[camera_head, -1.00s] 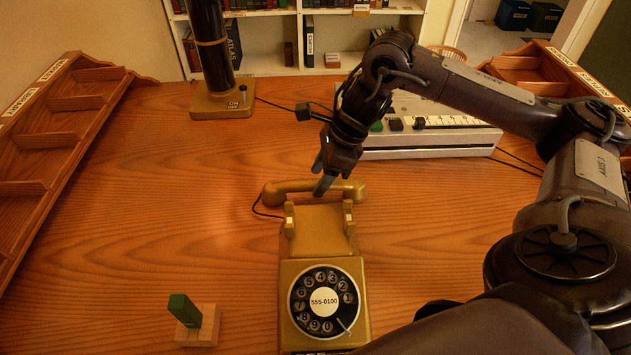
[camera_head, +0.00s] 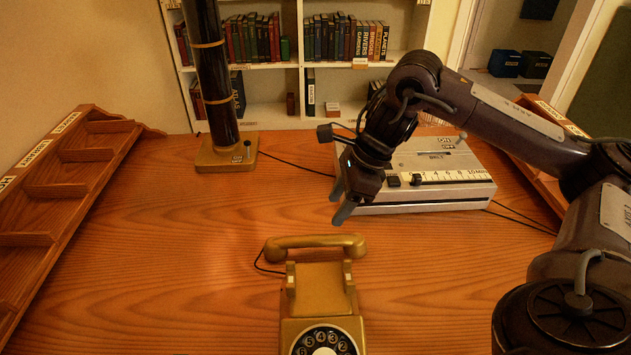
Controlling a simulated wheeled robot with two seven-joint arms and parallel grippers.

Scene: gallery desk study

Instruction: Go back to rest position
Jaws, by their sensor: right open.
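My right gripper (camera_head: 341,204) is open and empty, with its fingers pointing down. It hangs above the desk, beyond the phone and at the left front of the grey machine. The gold rotary phone (camera_head: 320,290) stands at the bottom middle, its handset (camera_head: 315,243) lying off the cradle prongs on the far side. The lower part of its dial is cut off by the frame's edge. My left gripper is not in view.
The grey machine (camera_head: 440,190) with a numbered scale stands behind my right gripper. A lamp base (camera_head: 226,152) with a dark column stands at the back left. Wooden racks line the left (camera_head: 75,185) and right sides. The desk (camera_head: 170,250) is clear at left.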

